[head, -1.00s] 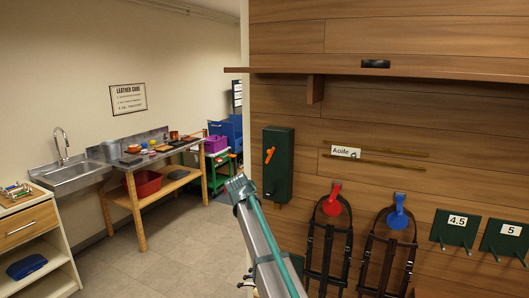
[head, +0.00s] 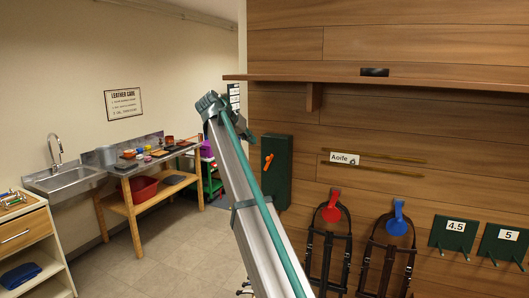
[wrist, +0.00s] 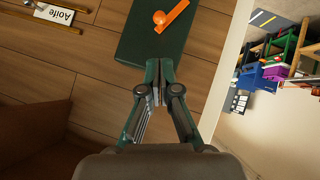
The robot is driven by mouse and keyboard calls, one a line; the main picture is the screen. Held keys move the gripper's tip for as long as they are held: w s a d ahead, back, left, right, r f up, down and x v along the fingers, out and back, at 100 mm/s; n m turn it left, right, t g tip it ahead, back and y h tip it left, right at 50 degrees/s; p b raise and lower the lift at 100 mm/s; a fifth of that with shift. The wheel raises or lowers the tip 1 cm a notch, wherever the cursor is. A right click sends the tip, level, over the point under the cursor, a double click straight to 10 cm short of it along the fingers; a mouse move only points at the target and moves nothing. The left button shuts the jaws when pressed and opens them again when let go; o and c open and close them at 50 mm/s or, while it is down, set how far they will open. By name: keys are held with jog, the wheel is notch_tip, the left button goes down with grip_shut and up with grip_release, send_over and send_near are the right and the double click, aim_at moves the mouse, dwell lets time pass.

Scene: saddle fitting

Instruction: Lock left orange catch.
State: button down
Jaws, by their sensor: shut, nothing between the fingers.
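An orange catch (head: 267,161) is on the front of a dark green box (head: 280,172) fixed to the wooden wall. In the wrist view the catch (wrist: 171,16) has a round knob and a slanted bar, near the top edge. The green box (wrist: 150,42) lies just beyond my fingertips there. My gripper (wrist: 159,82) is shut and empty, its tips pointing toward the box's end, apart from the catch.
A wooden shelf (head: 370,80) juts out above the box. An Aoife label (head: 344,159) and thin rods are to its right. Bridles hang below on a red holder (head: 332,208) and a blue holder (head: 398,218). A workbench (head: 135,180) and sink stand at the left.

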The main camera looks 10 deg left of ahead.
aim_at(270, 156)
jog(key=shift+w+f, duration=0.1)
jog(key=p+x, duration=0.3)
jog(key=x, duration=0.5)
jog(key=shift+w+d+f+p, duration=0.15)
jog(key=shift+w+d+p, duration=0.15)
jog(key=shift+p, duration=0.1)
jog(key=shift+w+d+f, duration=0.2)
jog(key=shift+w+f, duration=0.05)
jog(key=shift+f, duration=0.2)
jog(key=shift+s+a+f+b, duration=0.1)
jog(key=shift+s+b, duration=0.05)
jog(key=shift+b, duration=0.15)
